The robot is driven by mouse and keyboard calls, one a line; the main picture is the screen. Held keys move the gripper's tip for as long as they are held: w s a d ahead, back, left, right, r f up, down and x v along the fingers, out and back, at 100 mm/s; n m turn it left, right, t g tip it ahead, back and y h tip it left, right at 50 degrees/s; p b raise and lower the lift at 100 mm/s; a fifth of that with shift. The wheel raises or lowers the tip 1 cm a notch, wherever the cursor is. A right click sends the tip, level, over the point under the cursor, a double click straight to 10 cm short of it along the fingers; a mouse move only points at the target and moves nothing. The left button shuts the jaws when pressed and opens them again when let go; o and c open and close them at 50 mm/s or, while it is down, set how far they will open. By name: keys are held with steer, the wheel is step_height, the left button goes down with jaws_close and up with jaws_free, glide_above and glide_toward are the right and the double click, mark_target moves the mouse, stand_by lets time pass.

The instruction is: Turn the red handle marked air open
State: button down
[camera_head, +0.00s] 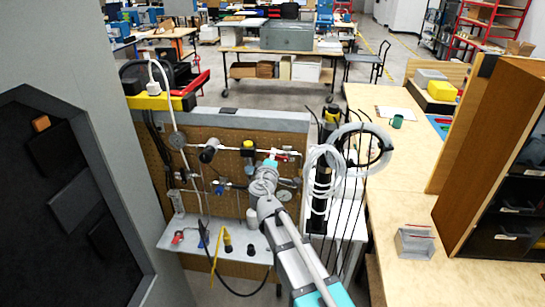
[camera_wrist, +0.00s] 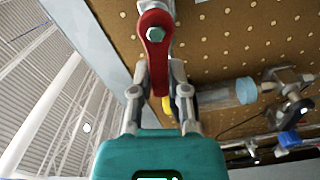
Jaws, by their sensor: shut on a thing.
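The red handle (camera_wrist: 155,45) is in the wrist view, at the top centre, on a grey metal fitting in front of the brown pegboard (camera_wrist: 225,40). It hangs down the picture from a round pivot with a bolt. My gripper (camera_wrist: 161,88) has its two grey fingers on either side of the handle's lower end, shut on it. A small yellow part shows beside the right finger. No "air open" marking is readable.
A clear cylinder (camera_wrist: 225,93) and valve fittings (camera_wrist: 290,85) sit right of the fingers. Coiled white tubing (camera_head: 322,170) and thin black rods stand right of my arm. A shelf (camera_head: 185,238) below holds small tools. A wooden bench (camera_head: 400,165) is at the right.

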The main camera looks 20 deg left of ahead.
steer(key=shift+f+n+b, duration=0.2)
steer(key=shift+f+n, duration=0.1)
steer(key=shift+n, duration=0.4)
steer(key=shift+f+n+b, duration=0.2)
steer(key=shift+f+n, duration=0.05)
steer(key=shift+n, duration=0.45)
steer(key=c, duration=0.6)
jaws_free()
steer(key=shift+a, duration=0.1)
steer(key=shift+s, duration=0.15)
steer(key=v, duration=1.1)
steer(key=shift+s, duration=0.4)
